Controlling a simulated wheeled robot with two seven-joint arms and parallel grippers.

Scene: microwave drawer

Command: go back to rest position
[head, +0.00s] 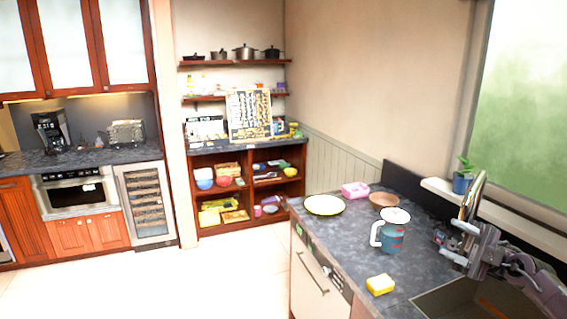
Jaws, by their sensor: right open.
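My right gripper (455,243) is in the head view at the lower right, its arm coming in from the right edge. It is open and appears empty. It is over the dark stone counter (340,240), near the sink's back edge and in front of the curved metal faucet. To its left, apart from it, stands a blue and white pitcher (391,237). The microwave drawer (75,192) is shut, far off under the left counter. My left gripper is not in view.
The sink (450,300) is at the lower right. A potted plant (463,180) stands on the sill. The floor (200,280) at left is clear.

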